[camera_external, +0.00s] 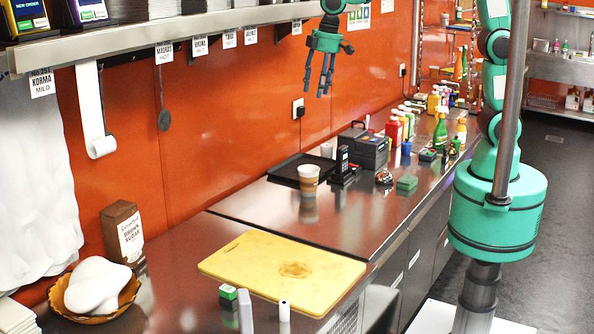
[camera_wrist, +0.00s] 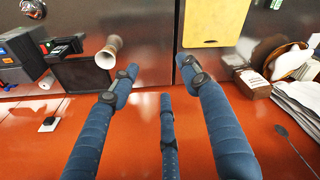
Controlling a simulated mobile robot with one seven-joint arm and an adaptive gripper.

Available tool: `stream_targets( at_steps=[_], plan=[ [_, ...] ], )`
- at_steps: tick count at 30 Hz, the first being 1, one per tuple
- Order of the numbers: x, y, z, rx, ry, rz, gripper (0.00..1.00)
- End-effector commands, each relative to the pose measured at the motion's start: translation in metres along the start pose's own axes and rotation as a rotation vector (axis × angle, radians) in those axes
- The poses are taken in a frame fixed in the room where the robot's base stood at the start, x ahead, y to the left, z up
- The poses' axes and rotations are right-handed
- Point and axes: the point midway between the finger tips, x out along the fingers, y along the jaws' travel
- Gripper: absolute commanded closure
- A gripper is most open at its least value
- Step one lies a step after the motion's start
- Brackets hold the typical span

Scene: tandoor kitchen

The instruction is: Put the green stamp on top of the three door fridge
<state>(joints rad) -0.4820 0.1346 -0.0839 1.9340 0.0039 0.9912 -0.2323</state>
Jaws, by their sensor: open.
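My gripper (camera_external: 318,84) hangs open and empty above the back of the counter, beside the orange wall. Its spread blue fingers also show in the wrist view (camera_wrist: 180,75), with nothing between them. A green sponge-like block (camera_external: 407,183) lies farther back on the right; I cannot tell for sure which is the stamp. The steel-topped unit with front doors (camera_external: 419,250), perhaps the three door fridge, forms the farther counter section.
A yellow cutting board (camera_external: 225,262) lies on the near counter. A paper cup (camera_external: 309,178), black tray (camera_external: 290,166), card reader (camera_external: 342,160) and dark box (camera_external: 368,143) stand behind it. Several bottles (camera_external: 440,132) line the far end. A shelf (camera_external: 180,27) overhangs the wall side.

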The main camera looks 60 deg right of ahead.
Motion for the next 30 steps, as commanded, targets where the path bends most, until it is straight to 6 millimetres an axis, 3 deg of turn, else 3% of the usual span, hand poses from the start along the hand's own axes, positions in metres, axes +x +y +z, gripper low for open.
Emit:
stream_targets(
  at_steps=[6,13,21,30],
  plan=[
    [-0.037,0.031,0.059,0.108,0.046,0.025,0.54],
    [-0.066,0.053,0.120,0.219,0.094,0.053,0.54],
    [-0.090,0.067,0.193,0.348,0.150,0.088,0.54],
    [-0.102,0.069,0.272,0.488,0.213,0.131,0.54]
  ],
)
